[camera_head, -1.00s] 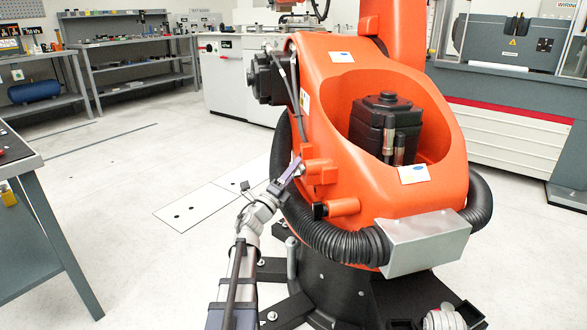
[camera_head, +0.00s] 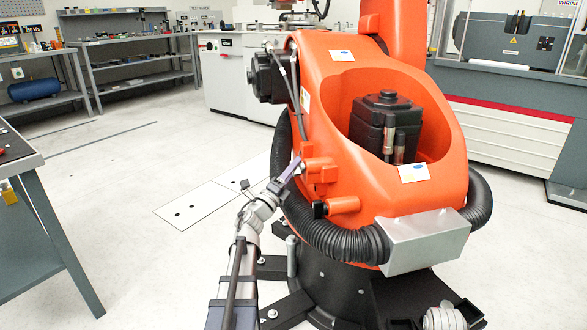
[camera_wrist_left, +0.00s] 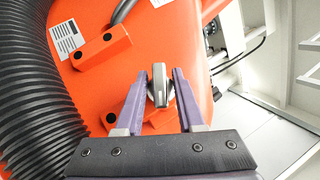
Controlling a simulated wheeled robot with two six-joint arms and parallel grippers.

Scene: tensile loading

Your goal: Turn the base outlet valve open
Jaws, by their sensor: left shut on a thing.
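The base outlet valve shows in the left wrist view as a small grey metal handle (camera_wrist_left: 158,88) in front of the orange robot base (camera_wrist_left: 165,35). My left gripper (camera_wrist_left: 159,76) has its two purple fingers on either side of the handle and is shut on it. In the head view my left gripper (camera_head: 293,168) reaches the left side of the orange robot (camera_head: 320,110), next to its orange blocks. The handle is hidden or too small to make out there.
A black ribbed hose (camera_head: 335,243) curves round the orange base just below and right of my left gripper. A silver box (camera_head: 425,240) sits at the front. A workbench (camera_head: 35,235) stands at the left. The floor between is clear.

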